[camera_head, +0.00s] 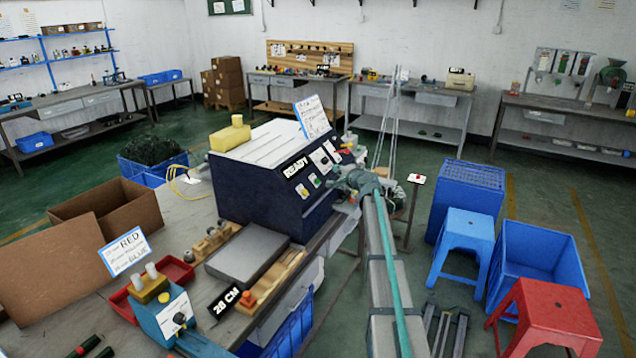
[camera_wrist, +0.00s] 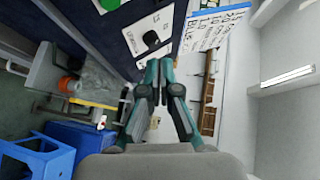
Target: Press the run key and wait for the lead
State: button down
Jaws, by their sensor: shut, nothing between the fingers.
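The dark blue moulding machine (camera_head: 245,190) stands on the bench, its front panel facing right. A READY sign (camera_head: 296,167) shows on it, with a green key (camera_head: 316,181) and a yellow key (camera_head: 302,190) below. I cannot read which key is run. My gripper (camera_head: 342,180) is close to the panel's lower right; the head view does not show whether it touches. In the wrist view my gripper (camera_wrist: 158,66) is shut and empty, its tips near a white panel plate with a black knob (camera_wrist: 151,38). No lead can be made out.
Blue crates (camera_head: 540,265) and a red stool (camera_head: 545,320) stand right.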

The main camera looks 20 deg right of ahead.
aim_at(317, 181)
jog(key=w+a+f+b, duration=0.2)
jog(key=w+a+f, duration=0.1)
jog(key=w+f, duration=0.1)
jog(key=shift+a+f, duration=0.3)
jog(key=shift+f, duration=0.25)
jog(key=shift+w, duration=0.1)
dwell(1.1)
jog(key=shift+w+a+f+b, duration=0.2)
jog(key=shift+w+f+b, duration=0.1)
jog(key=shift+b, duration=0.35)
